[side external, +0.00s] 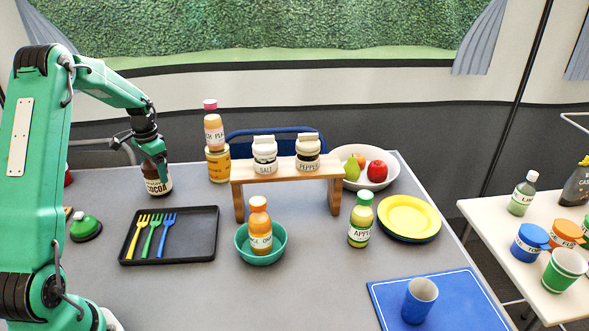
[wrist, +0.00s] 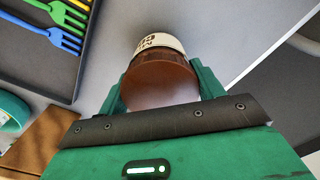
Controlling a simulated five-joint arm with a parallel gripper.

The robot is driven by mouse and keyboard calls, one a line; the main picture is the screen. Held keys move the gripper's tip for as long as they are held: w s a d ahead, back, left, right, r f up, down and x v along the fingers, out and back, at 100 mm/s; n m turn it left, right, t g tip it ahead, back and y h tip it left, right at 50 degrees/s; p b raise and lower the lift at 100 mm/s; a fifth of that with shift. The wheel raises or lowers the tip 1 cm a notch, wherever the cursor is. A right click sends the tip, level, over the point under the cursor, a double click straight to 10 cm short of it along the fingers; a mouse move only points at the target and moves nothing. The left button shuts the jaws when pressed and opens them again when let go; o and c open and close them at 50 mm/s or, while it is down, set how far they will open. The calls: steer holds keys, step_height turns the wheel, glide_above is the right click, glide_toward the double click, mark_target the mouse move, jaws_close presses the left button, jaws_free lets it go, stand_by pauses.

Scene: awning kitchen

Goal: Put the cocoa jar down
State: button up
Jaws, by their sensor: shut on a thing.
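The cocoa jar (side external: 157,183) is brown with a white label reading COCOA. It stands upright at the back left of the grey table, behind the black tray. My gripper (side external: 153,156) is above it, shut on its upper part. In the wrist view the jar (wrist: 158,85) sits between the two green fingers of my gripper (wrist: 160,88), its brown lid facing the camera. The side view does not clearly show whether the jar's base touches the table.
A black tray (side external: 203,251) with yellow, green and blue forks lies in front of the jar. Stacked bottles (side external: 216,145) and a wooden shelf (side external: 285,172) with salt and pepper jars stand to the right. A green-topped object (side external: 85,226) is at the left.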

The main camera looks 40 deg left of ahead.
steer(key=shift+f, duration=0.2)
steer(key=o, duration=1.2)
step_height(320, 180, up, 12)
steer(key=shift+f, duration=0.2)
steer(key=shift+r, duration=0.35)
